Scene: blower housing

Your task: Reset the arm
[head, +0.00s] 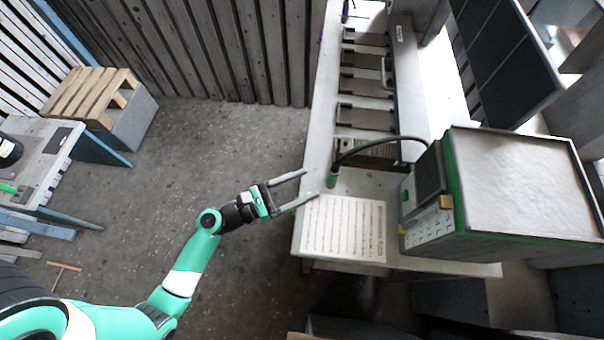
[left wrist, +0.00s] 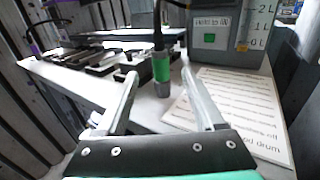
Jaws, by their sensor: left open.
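My left arm, green and white, reaches from the lower left of the head view. My left gripper (head: 302,189) is open, with nothing between its two fingers. It hangs near the left edge of the white workbench (head: 310,228). In the left wrist view, the two fingers of the gripper (left wrist: 163,95) point toward a green-ended nozzle (left wrist: 162,75) on a black hose, which stands beyond the fingertips. That nozzle (head: 331,179) also shows in the head view on the bench, apart from the fingers. My right gripper does not show.
A printed sheet (head: 343,228) lies on the bench beside a large grey and green machine (head: 520,185). Several dark slotted parts (head: 364,87) line the bench. A pallet (head: 92,95) and a side table (head: 32,165) stand left. The floor between is mostly clear.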

